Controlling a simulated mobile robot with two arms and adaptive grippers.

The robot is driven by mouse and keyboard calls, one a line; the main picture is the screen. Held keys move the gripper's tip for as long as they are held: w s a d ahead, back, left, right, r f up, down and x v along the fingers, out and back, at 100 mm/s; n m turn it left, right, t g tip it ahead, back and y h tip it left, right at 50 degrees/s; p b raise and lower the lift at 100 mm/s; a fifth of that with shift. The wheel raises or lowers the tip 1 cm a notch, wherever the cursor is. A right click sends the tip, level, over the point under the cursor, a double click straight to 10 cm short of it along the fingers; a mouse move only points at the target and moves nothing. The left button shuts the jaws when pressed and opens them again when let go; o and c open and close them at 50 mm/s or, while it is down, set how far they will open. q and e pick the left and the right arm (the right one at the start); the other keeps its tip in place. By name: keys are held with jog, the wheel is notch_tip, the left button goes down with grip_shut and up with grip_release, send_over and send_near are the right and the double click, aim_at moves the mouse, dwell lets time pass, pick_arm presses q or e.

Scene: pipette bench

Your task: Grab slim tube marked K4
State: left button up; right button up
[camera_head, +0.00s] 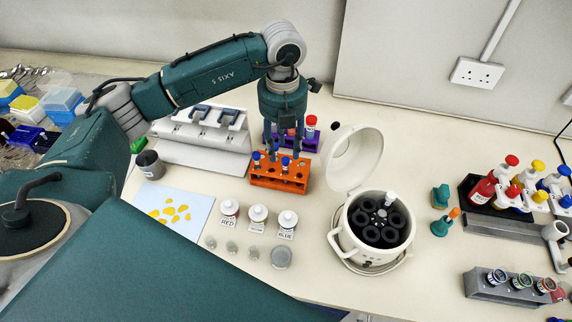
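My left gripper (286,142) hangs fingers-down over the orange rack (279,181), its fingers apart and nothing visibly held between them. The orange rack holds slim tubes with blue caps, one at the left (256,156) and one nearer the middle (285,161), just below the fingers. A purple rack (306,142) stands right behind, partly hidden by the gripper, with a red-capped tube (311,122) at its right. No K4 marking is legible, so I cannot tell which tube bears it. My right gripper is not in view.
A white centrifuge (346,242) with its lid (353,155) raised stands right of the orange rack. Small labelled bottles (258,217) stand in front of it. A pipette stand (190,152) is to the left. Bench between centrifuge and wall is clear.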

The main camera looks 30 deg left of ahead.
aim_at(286, 159)
pick_arm(q)
jog(key=shift+f, duration=0.6)
jog(key=f+p, duration=0.1)
jog(key=w+f+p, duration=0.1)
jog(key=shift+p, duration=0.35)
notch_tip(286, 159, down, 2)
jog(key=shift+f+p, duration=0.2)
jog(key=shift+p, duration=0.3)
jog(key=shift+f, duration=0.4)
jog(key=shift+c, duration=0.5)
jog(key=c, duration=0.8)
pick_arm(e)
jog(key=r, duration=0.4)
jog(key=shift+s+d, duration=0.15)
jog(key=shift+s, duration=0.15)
